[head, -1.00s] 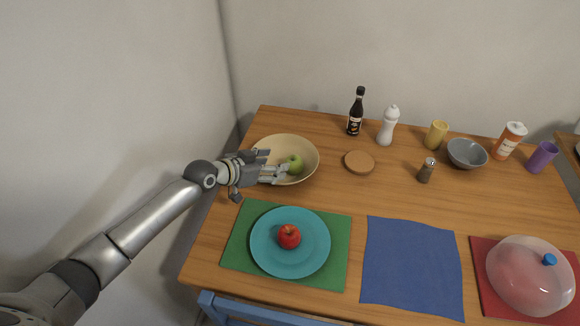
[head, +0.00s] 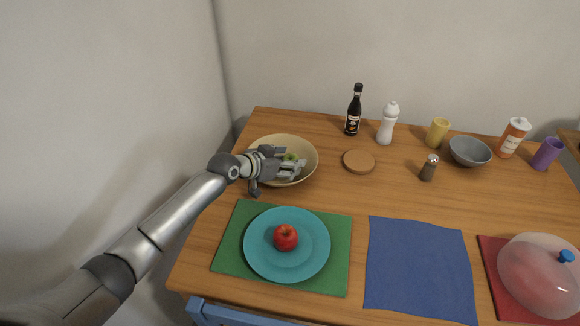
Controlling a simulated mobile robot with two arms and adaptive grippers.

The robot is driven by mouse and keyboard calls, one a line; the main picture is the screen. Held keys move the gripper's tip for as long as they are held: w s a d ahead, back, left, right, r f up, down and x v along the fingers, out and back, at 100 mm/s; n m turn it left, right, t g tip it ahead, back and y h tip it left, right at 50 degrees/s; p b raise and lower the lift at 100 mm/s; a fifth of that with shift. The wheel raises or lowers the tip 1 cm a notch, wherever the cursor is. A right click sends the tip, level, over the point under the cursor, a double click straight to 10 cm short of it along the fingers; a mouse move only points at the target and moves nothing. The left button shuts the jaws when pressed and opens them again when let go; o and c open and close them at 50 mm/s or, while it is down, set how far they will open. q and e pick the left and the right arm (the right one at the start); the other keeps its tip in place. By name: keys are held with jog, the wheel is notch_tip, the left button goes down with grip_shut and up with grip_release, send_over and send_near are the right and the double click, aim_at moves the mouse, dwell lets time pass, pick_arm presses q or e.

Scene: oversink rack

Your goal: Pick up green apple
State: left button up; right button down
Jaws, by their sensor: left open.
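The green apple (head: 291,157) sits in the beige bowl (head: 309,150) at the back left of the table. Only a small part of the apple shows, because my gripper covers most of it. My left gripper (head: 293,165) reaches into the bowl from the left, with its open fingers at the apple. I cannot tell whether the fingers touch the apple. My right gripper is not in view.
A red apple (head: 286,237) lies on a teal plate (head: 262,258) on a green mat (head: 232,262) in front of the bowl. A cork coaster (head: 359,161), a dark bottle (head: 354,112) and a white shaker (head: 388,124) stand to the right. A blue cloth (head: 418,268) lies front centre.

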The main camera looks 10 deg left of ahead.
pick_arm(q)
jog(key=shift+f, duration=0.1)
jog(key=c, duration=0.8)
jog(key=shift+o, duration=0.2)
